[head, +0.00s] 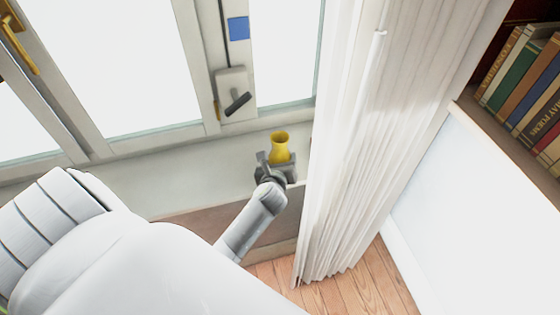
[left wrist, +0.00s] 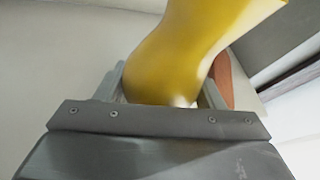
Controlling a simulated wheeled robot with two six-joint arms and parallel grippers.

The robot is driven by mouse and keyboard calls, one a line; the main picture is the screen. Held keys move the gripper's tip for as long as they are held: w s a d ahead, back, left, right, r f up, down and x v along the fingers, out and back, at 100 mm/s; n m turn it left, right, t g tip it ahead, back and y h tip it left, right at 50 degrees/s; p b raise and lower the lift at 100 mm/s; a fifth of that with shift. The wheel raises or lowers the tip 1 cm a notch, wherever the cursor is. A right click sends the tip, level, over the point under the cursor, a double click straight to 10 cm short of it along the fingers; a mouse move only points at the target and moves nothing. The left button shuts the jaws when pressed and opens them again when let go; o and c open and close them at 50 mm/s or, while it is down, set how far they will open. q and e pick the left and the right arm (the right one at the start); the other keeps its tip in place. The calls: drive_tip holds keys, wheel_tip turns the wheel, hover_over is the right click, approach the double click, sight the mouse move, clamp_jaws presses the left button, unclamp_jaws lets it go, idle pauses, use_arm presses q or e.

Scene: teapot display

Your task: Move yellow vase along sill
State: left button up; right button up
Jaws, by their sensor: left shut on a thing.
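The yellow vase (head: 280,146) stands upright at the right part of the white window sill (head: 205,179), close to the curtain. My left gripper (head: 276,162) reaches it from the front and is shut on its lower body. In the left wrist view the vase (left wrist: 190,50) fills the upper middle, with the fingers of my left gripper (left wrist: 165,88) on both sides of it. The base of the vase is hidden behind the gripper, so I cannot tell whether it touches the sill. My right gripper is not in view.
A white curtain (head: 355,150) hangs just right of the vase. The window frame with a handle (head: 238,103) is behind it. The sill to the left is clear. A bookshelf with several books (head: 525,80) is at the far right.

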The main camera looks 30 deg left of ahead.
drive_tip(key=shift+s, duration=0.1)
use_arm(q)
drive_tip(key=o, duration=0.8)
drive_tip(key=shift+f, duration=0.1)
drive_tip(key=o, duration=0.4)
drive_tip(key=shift+c, duration=0.2)
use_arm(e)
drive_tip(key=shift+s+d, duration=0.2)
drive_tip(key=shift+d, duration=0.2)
use_arm(q)
drive_tip(key=shift+r, duration=0.25)
drive_tip(key=shift+s+d, duration=0.25)
drive_tip(key=shift+s, duration=0.15)
drive_tip(key=p+v, duration=0.1)
drive_tip(key=v, duration=1)
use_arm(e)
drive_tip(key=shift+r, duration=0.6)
